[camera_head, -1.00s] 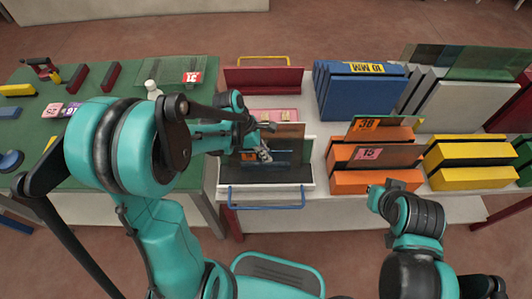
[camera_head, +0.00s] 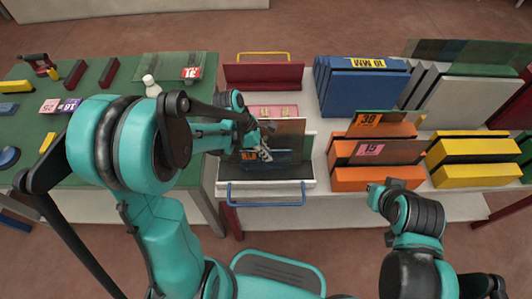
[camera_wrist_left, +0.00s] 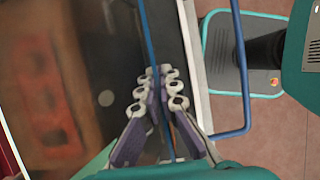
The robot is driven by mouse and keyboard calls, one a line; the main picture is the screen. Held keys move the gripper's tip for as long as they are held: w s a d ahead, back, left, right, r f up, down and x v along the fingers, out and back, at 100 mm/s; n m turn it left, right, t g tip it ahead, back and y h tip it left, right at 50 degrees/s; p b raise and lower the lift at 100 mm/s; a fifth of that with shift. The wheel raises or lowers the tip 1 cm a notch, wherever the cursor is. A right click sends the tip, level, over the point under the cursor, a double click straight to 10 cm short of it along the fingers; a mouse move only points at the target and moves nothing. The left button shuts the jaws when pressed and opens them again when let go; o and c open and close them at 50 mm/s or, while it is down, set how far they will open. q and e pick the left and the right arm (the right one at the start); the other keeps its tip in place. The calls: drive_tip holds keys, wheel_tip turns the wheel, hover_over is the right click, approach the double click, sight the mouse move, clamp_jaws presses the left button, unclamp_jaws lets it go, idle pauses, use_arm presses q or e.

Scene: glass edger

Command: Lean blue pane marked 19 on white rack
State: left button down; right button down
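The white rack (camera_head: 222,187), with a blue handle (camera_head: 266,205) at its front, stands on the bench at the centre. My left gripper (camera_head: 264,153) is over the rack. In the left wrist view its fingers (camera_wrist_left: 160,78) close on both sides of a thin blue pane edge (camera_wrist_left: 149,35). In the head view the blue pane (camera_head: 290,158) shows darkly inside the rack; its number is not readable. A brown pane (camera_head: 290,128) stands behind it. An orange label (camera_head: 249,155) shows partly beside the gripper. My right gripper (camera_head: 377,190) is low at the right, its fingers unclear.
A red rack (camera_head: 263,76) stands behind. The green table (camera_head: 110,125) on the left holds loose labels and a white bottle (camera_head: 151,86).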

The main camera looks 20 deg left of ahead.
use_arm(q)
drive_tip(key=shift+f+b, duration=0.3)
drive_tip(key=shift+f, duration=0.05)
drive_tip(key=c, duration=1.6)
unclamp_jaws()
drive_tip(key=shift+c, duration=0.2)
drive_tip(key=v, duration=1.2)
drive_tip(key=shift+d+r, duration=0.1)
drive_tip(key=shift+s+r+m, duration=0.1)
drive_tip(key=shift+s+m, duration=0.15)
drive_tip(key=shift+m, duration=0.25)
drive_tip(key=s+r+m+t+y, duration=0.1)
drive_tip(key=s+m+t+y, duration=0.3)
drive_tip(key=s+m, duration=0.5)
drive_tip(key=m+t, duration=0.2)
drive_tip(key=m, duration=0.9)
drive_tip(key=shift+s+y, duration=0.25)
drive_tip(key=shift+y, duration=0.05)
